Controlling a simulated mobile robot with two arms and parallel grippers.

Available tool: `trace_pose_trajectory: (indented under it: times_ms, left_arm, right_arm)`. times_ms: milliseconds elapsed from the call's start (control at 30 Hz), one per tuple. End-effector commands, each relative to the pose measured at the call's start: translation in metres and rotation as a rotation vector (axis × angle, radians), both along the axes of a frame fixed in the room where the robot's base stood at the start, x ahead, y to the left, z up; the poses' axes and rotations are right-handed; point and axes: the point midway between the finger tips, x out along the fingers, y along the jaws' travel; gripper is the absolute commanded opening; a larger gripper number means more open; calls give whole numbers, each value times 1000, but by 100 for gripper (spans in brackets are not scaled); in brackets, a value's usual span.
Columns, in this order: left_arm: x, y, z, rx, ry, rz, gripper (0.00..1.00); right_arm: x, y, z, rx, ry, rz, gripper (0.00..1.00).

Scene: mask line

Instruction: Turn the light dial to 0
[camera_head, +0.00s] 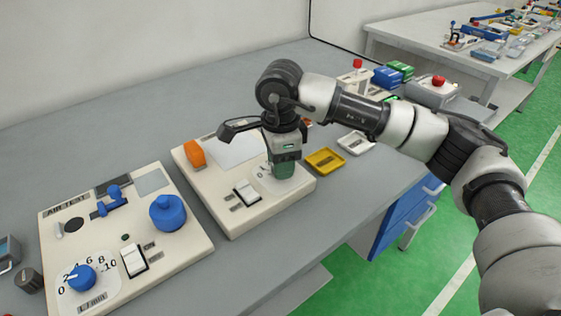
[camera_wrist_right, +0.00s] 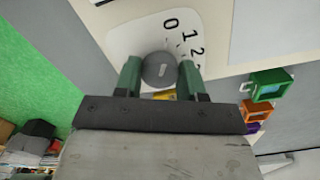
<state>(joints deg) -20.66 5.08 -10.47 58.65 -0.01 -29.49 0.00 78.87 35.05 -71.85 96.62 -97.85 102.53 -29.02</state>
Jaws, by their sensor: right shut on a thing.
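The light dial (camera_wrist_right: 160,70) is a round grey knob with a pale pointer mark, on a white scale plate (camera_wrist_right: 128,38) printed 0, 1, 2 in the right wrist view. My right gripper (camera_wrist_right: 158,78) has its green fingers on both sides of the dial and is shut on it. In the head view my right gripper (camera_head: 283,166) points down at the front right of the cream panel (camera_head: 234,222), and its fingers hide the dial. The pointer's exact setting is hard to read. My left gripper is not in view.
The AIR TEST panel (camera_head: 190,248) with a blue dial (camera_head: 82,278) and a blue knob (camera_head: 167,212) stands at left. On the cream panel are a white switch (camera_head: 247,192) and an orange block (camera_head: 194,153). A yellow tray (camera_head: 325,161) and a white tray (camera_head: 356,143) lie to the right.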

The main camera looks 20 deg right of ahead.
Motion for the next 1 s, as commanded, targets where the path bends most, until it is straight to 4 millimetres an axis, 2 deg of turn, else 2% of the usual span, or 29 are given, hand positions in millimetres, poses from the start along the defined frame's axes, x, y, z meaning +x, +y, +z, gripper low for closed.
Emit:
trace_pose_trajectory:
  times_ms: [267, 300, 467, 767, 867, 1000]
  left_arm:
    - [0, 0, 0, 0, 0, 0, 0]
    - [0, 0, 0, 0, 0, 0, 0]
    - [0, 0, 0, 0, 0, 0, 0]
    - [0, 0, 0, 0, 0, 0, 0]
    - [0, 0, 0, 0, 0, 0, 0]
    - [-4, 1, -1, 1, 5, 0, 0]
  right_arm:
    - [0, 0, 1, 1, -2, 3, 16]
    - [0, 0, 1, 0, -2, 3, 43]
    - [0, 0, 1, 0, -2, 2, 65]
    - [0, 0, 3, 0, -2, 1, 65]
    - [1, 0, 13, 0, -4, 1, 65]
    - [1, 0, 40, 1, -6, 0, 65]
